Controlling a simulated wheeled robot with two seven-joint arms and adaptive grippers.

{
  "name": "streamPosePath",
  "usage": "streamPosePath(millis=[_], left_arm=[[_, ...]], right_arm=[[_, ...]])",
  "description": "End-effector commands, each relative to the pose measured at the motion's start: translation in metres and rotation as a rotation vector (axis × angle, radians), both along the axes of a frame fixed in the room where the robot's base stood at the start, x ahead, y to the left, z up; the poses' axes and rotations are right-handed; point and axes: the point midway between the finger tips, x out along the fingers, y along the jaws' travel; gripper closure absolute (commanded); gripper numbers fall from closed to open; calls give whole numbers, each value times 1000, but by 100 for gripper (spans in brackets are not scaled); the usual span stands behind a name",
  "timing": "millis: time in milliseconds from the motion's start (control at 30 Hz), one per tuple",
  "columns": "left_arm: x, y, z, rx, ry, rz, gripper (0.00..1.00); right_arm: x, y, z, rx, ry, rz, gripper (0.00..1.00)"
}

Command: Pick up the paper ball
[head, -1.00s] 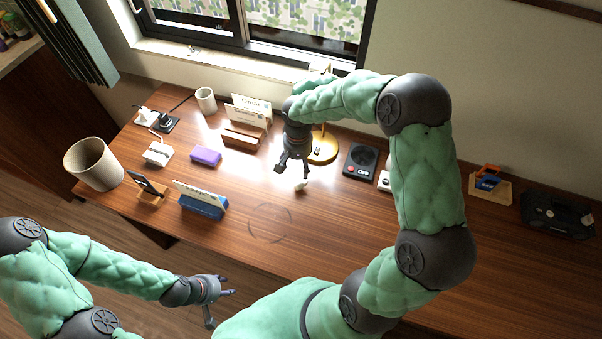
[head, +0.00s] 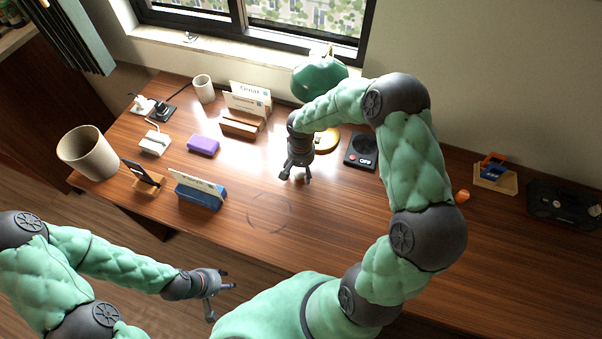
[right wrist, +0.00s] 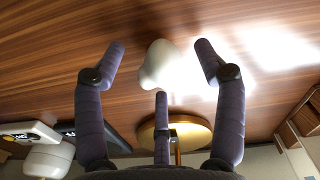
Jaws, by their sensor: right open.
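The paper ball is a small white, lumpy thing (right wrist: 163,66) on the wooden desk. In the right wrist view it sits between the spread fingers of my right gripper, and I see no finger clearly closed on it.
A lamp with a gold base (head: 327,140) and green shade (head: 319,78) stands just behind my right gripper. A black OFF-marked device (head: 361,151) is to its right. A purple block (head: 203,145) and blue card holder (head: 198,193) lie left. Front middle desk is clear.

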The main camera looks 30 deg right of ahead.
Motion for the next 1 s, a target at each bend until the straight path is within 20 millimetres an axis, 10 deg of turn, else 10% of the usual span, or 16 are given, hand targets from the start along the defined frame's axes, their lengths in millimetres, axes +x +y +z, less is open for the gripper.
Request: streamPosePath(millis=[133, 333, 1000], left_arm=[[0, 0, 1, 0, 0, 0, 60], [0, 0, 1, 0, 0, 0, 60], [0, 0, 10, 0, 0, 0, 60]], right_arm=[[0, 0, 1, 0, 0, 0, 29], [0, 0, 1, 0, 0, 0, 68], [0, 0, 20, 0, -1, 1, 70]])
